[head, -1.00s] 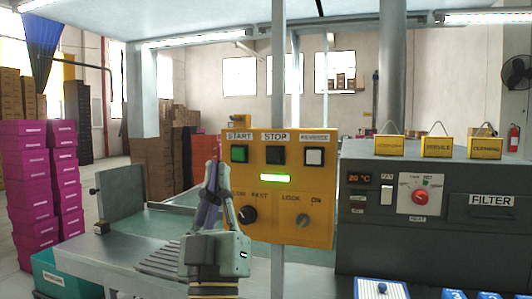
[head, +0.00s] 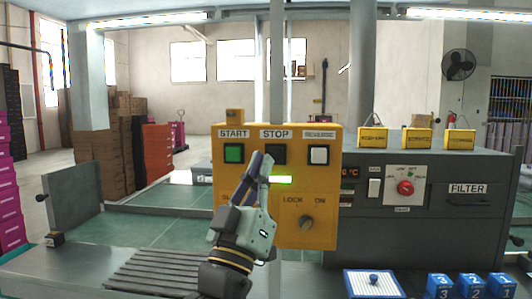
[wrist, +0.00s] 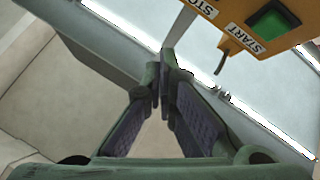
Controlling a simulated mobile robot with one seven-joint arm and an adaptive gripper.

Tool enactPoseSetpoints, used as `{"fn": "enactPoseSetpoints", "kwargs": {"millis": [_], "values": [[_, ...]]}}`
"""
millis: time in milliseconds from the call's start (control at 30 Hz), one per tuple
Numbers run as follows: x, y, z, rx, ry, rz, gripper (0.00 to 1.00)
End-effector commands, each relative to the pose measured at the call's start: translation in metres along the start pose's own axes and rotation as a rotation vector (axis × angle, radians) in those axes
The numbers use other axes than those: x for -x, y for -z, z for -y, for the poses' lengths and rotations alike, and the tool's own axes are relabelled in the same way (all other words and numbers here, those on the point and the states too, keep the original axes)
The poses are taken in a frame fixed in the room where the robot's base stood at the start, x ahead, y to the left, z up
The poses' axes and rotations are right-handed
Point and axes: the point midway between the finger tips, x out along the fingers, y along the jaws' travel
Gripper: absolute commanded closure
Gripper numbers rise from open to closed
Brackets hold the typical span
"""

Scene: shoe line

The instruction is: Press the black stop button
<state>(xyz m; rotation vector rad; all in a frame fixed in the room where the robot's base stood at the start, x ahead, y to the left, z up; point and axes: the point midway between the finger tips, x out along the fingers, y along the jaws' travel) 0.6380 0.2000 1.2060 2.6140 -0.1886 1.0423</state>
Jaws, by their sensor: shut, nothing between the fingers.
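The yellow control panel (head: 329,225) stands upright at the centre of the head view. Its black stop button (head: 275,155) sits under the STOP label, between the green start button (head: 233,153) and a white button (head: 319,155). My gripper (head: 262,160) is shut and empty. In the head view its fingertips overlap the lower left of the stop button; I cannot tell whether they touch it. In the wrist view the shut fingertips (wrist: 160,78) appear apart from the panel, whose green start button (wrist: 272,22) shows at top right. The stop button is out of that view.
A round knob (head: 306,223) sits low on the panel, and my gripper hides the panel's lower left. A grey machine (head: 440,220) with a red knob stands to the right. A blue-and-white tray (head: 357,289) and several blue blocks lie at the front right.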

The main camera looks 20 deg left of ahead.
Motion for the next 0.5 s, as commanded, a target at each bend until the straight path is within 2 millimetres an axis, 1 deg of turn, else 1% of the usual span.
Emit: {"fn": "enactPoseSetpoints", "kwargs": {"millis": [133, 500], "values": [[-0.0026, -0.0038, -0.0044, 0.014, -0.014, 0.015, 1.00], [-0.0028, -0.0048, -0.0048, 0.017, -0.016, 0.018, 1.00]]}}
